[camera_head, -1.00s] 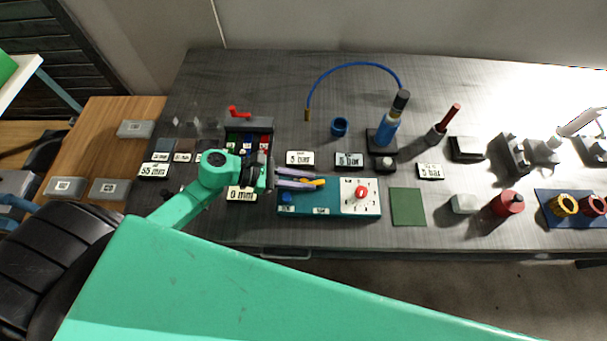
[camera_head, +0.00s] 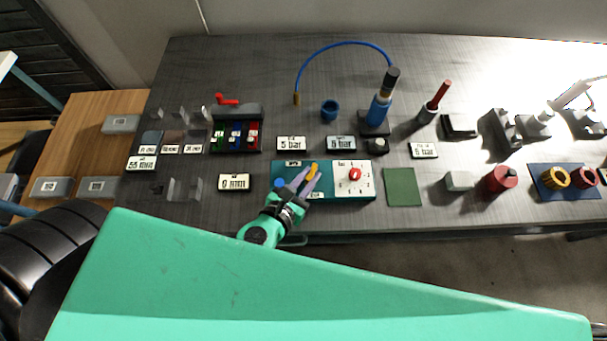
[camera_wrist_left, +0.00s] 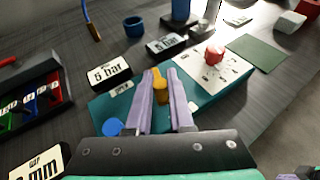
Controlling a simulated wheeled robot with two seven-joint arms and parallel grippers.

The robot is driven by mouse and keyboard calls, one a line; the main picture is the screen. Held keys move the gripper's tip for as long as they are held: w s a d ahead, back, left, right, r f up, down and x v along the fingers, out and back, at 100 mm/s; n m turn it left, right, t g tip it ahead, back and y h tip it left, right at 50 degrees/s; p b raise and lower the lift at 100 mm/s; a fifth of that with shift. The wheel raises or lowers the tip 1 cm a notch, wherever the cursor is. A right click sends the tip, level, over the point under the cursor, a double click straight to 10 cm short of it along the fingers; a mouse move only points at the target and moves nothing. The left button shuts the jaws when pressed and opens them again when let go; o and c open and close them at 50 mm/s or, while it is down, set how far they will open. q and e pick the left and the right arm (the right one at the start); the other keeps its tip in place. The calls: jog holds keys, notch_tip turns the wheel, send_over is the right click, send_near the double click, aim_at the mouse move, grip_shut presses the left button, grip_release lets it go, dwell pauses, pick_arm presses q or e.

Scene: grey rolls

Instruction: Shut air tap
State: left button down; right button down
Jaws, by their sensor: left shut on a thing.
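A teal panel (camera_head: 340,188) lies on the bench, with a blue round knob (camera_head: 279,183) at its left and a red knob (camera_head: 355,174) on a white dial plate at its right. A yellow tap handle (camera_head: 313,171) is on the panel between them. My left gripper (camera_head: 309,172) reaches in from the front edge, with lilac fingers pointing up and slightly right. In the left wrist view its fingers are shut on the yellow handle (camera_wrist_left: 160,91), which shows between them. The fingers hide part of the handle and its base.
A blue hose (camera_head: 343,43) arches behind. My green arm link covers the foreground.

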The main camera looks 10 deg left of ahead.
pick_arm(q)
jog(key=n+y, duration=0.1)
jog(key=d+n+y, duration=0.1)
jog(key=n+y, duration=0.1)
jog(key=shift+d+r+t+y, duration=0.15)
jog(key=shift+t+y, duration=0.15)
jog(key=shift+t, duration=0.1)
jog(key=shift+w+d+n+y+p, duration=0.1)
jog(key=shift+d+n+y+p, duration=0.15)
jog(key=shift+n+y, duration=0.3)
jog(key=c, duration=0.8)
grip_release()
